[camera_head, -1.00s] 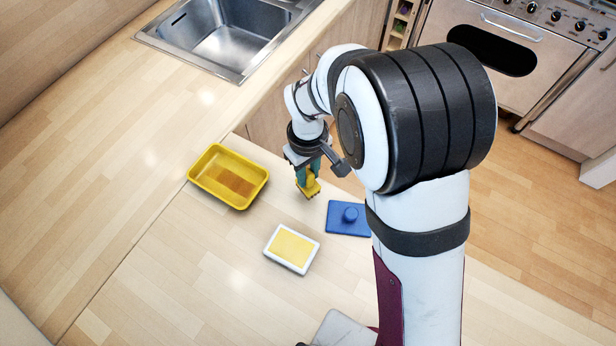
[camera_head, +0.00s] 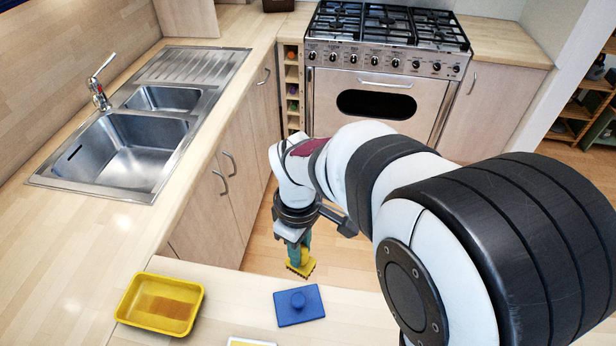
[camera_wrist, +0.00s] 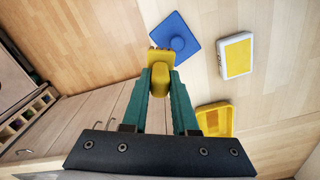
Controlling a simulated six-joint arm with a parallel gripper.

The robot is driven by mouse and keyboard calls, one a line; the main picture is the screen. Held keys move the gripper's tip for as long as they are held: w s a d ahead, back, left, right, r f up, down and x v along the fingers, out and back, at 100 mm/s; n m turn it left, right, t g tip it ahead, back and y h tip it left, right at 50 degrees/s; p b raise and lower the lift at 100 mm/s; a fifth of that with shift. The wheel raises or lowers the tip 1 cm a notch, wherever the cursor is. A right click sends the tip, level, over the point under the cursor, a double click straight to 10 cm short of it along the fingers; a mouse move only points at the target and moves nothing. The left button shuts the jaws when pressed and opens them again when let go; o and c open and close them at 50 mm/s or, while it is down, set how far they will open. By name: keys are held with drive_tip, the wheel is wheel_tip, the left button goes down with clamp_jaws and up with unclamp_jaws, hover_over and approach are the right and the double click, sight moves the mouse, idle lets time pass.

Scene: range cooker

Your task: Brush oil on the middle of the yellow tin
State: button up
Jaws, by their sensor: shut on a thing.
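The yellow tin (camera_head: 147,323) stands on the counter at the lower left of the head view, with a brownish-orange patch (camera_head: 168,308) on the middle of its floor. In the wrist view the tin (camera_wrist: 229,120) is right of my gripper and partly cut off by it. My gripper (camera_head: 297,252) has teal fingers shut on a yellow brush (camera_head: 303,268), bristles down. The brush also shows between the fingers in the wrist view (camera_wrist: 158,73). My gripper and brush are right of the tin, apart from it, in front of the cupboards and floor.
A blue lid-like block with a knob (camera_head: 298,300) lies on the counter right of the tin. A white dish with a yellow filling (camera_wrist: 221,52) is beside it, mostly cut off in the head view. A sink (camera_head: 130,150) and a cooker (camera_head: 380,80) stand behind.

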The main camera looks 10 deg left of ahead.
clamp_jaws()
